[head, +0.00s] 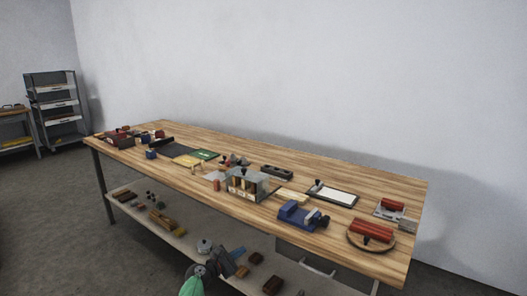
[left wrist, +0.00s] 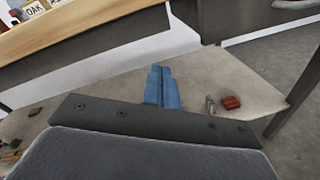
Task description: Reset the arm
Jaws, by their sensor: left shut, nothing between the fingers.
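My left gripper (head: 238,255) shows at the bottom of the head view, in front of the long wooden table (head: 340,172) and below its top. In the left wrist view its blue fingers (left wrist: 162,88) lie side by side, shut and empty. They appear over the pale lower shelf (left wrist: 255,72) in that view. My right gripper is in neither view.
The tabletop holds a blue vise-like tool (head: 295,214), a grey box with compartments (head: 247,184), a round board (head: 388,242) with a red roller (head: 372,230), and other small tools. The lower shelf carries loose blocks. A shelf rack (head: 55,105) stands far left.

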